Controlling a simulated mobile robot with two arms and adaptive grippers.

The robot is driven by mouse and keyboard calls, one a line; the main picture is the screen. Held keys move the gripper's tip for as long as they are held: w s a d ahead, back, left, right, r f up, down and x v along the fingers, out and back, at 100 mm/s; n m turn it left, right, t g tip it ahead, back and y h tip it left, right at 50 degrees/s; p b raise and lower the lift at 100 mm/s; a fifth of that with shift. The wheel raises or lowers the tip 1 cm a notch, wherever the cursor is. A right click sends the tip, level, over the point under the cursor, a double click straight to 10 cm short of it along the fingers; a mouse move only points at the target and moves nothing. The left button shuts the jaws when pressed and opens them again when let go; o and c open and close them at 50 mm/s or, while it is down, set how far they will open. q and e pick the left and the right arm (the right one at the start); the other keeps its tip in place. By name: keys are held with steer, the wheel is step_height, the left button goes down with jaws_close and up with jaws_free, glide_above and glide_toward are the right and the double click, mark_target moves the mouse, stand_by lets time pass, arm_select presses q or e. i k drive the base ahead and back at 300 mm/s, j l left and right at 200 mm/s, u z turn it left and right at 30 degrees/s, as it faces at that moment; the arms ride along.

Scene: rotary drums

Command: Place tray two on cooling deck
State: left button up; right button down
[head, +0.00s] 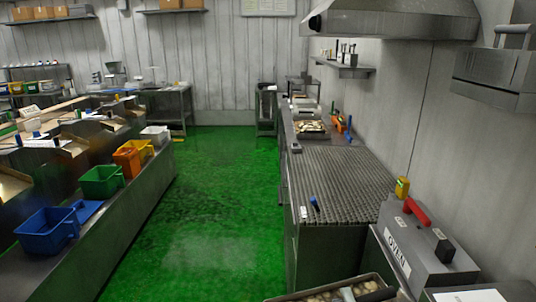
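A metal tray (303,295) with pale round pieces in it shows at the bottom edge, in front of the near end of the deck and mostly cut off. My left gripper is not in view. The cooling deck (345,185) is the long ribbed metal surface along the right wall. Another filled tray (311,127) lies at its far end. No tray label is readable, so I cannot tell which is tray two.
A grey box marked OVEN (425,245) with a red handle stands right of the deck's near end. Green floor (215,200) lies open to the left.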

mark_target(333, 172)
steer(key=i, duration=1.4)
steer(key=i+z, duration=0.15)
steer(key=i, duration=0.45)
steer(key=i+j+z, duration=0.15)
steer(key=i, duration=0.45)
steer(key=z, duration=0.15)
